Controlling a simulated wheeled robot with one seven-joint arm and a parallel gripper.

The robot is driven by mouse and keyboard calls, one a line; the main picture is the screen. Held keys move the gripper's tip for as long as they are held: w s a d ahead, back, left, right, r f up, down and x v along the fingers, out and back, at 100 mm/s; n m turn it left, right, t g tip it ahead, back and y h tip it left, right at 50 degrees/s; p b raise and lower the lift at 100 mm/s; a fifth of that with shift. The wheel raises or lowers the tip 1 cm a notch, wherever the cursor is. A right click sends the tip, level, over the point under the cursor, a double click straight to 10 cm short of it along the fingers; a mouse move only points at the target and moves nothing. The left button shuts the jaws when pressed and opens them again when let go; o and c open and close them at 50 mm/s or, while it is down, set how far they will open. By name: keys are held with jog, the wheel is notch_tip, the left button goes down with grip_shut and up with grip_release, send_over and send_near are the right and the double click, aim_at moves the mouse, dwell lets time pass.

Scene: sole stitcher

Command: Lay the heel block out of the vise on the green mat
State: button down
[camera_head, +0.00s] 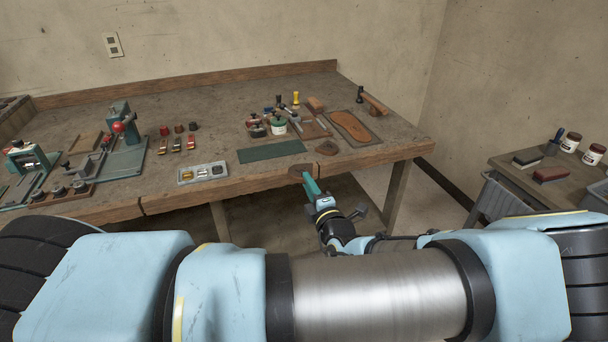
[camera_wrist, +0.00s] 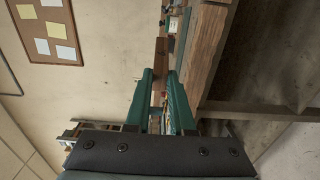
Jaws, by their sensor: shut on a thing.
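My gripper (camera_head: 309,180) is in front of the bench's front edge, to the right of and nearer than the green mat. It is shut on a brown block (camera_head: 300,170), which I take for the heel block; it shows at the fingertips. In the wrist view the two green fingers (camera_wrist: 159,80) reach forward with a brown piece (camera_wrist: 160,52) between or beyond their tips. The green mat (camera_head: 272,151) lies flat and bare near the bench's front edge.
A grey tray (camera_head: 202,173) with small parts lies left of the mat. Jars (camera_head: 279,126) stand behind it. A brown piece (camera_head: 326,148) lies to its right, and an orange sole (camera_head: 350,125) on a dark mat farther back. A side table (camera_head: 540,175) stands at right.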

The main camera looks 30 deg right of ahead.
jog(key=s, duration=0.1)
jog(key=s+r, duration=0.1)
jog(key=shift+s+a+p, duration=0.2)
jog(key=shift+s+p, duration=0.1)
jog(key=shift+p, duration=0.05)
